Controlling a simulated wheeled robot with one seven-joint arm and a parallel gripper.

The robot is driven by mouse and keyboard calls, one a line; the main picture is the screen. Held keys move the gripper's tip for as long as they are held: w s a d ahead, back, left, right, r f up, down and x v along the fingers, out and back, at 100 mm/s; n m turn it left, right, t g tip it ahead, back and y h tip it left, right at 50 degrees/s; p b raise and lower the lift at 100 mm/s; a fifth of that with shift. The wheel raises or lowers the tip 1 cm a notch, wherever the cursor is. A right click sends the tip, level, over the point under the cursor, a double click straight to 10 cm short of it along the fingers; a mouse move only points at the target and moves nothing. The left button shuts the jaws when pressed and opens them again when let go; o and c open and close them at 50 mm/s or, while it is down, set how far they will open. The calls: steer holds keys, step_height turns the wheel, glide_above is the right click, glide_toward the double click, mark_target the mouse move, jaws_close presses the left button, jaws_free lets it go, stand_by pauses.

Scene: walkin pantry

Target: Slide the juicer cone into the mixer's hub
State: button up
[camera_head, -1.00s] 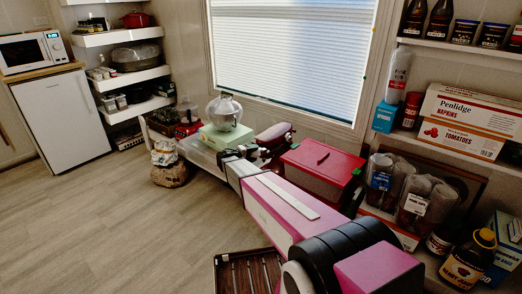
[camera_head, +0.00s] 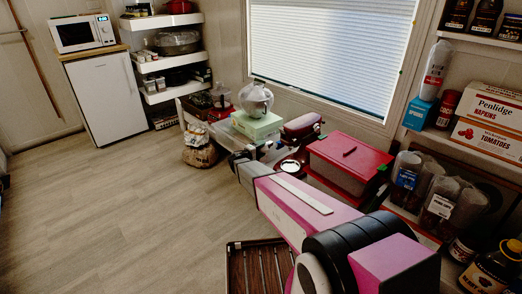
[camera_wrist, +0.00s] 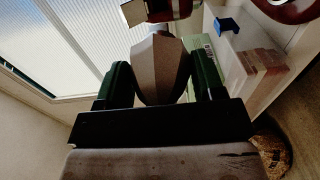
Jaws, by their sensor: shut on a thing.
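The juicer cone (camera_wrist: 160,68) is a grey-brown, ribbed, pointed piece. In the wrist view it sits between the dark fingers of my gripper (camera_wrist: 161,80), which is shut on it. The cone cannot be made out in the head view, where my gripper end is small and partly hidden by my arm. The dark red mixer (camera_head: 302,125) stands on the low counter by the window, beyond my arm. In the wrist view, a red and cream part at the top edge (camera_wrist: 182,8) looks like the mixer, beyond the cone. I cannot tell whether they touch.
A pale green box (camera_head: 256,126) with a glass jar (camera_head: 256,97) on it stands left of the mixer. A red-lidded bin (camera_head: 350,160) stands to its right. A bag (camera_head: 199,148) sits on the floor. The floor at left is open.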

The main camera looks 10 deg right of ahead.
steer(key=x, duration=0.9)
stand_by(0.6)
steer(key=shift+x, duration=1.85)
stand_by(1.8)
steer(key=o, duration=1)
